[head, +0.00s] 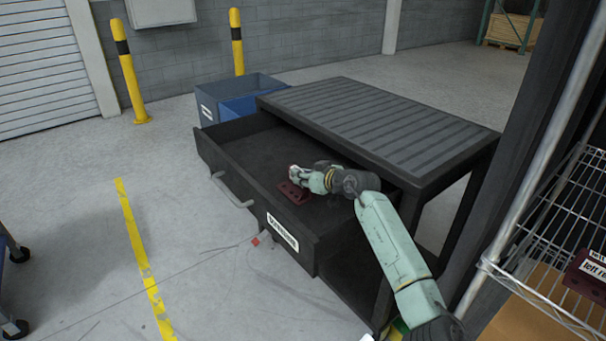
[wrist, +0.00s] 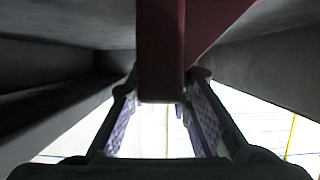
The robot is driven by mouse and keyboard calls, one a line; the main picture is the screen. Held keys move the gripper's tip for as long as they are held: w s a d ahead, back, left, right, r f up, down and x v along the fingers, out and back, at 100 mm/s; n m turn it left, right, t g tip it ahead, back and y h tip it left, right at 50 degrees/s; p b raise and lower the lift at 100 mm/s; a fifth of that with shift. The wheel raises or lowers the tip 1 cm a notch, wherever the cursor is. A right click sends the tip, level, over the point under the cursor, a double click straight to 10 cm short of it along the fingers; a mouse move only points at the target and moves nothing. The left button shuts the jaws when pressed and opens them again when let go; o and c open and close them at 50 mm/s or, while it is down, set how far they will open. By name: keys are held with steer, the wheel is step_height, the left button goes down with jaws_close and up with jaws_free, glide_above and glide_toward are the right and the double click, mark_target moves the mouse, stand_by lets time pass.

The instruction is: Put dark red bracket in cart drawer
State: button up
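The dark red bracket (head: 292,193) is inside the open cart drawer (head: 238,150), within its walls and near the drawer's middle. My gripper (head: 302,176) reaches into the drawer from the right, below the level of the cart top. In the wrist view the bracket (wrist: 161,55) fills the space between the two fingertips, and both fingers close in on its sides. I cannot tell whether the bracket touches the drawer floor or hangs just above it. Part of it is hidden behind my gripper in the head view.
The ribbed cart top (head: 375,125) overhangs the drawer's rear, close to my arm. A wire shelf (head: 545,255) on the right holds a labelled dark red holder (head: 588,272). Blue bins (head: 240,97) stand behind the drawer. Yellow posts (head: 128,65) are farther back.

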steer(key=o, duration=0.5)
steer(key=shift+c, duration=0.2)
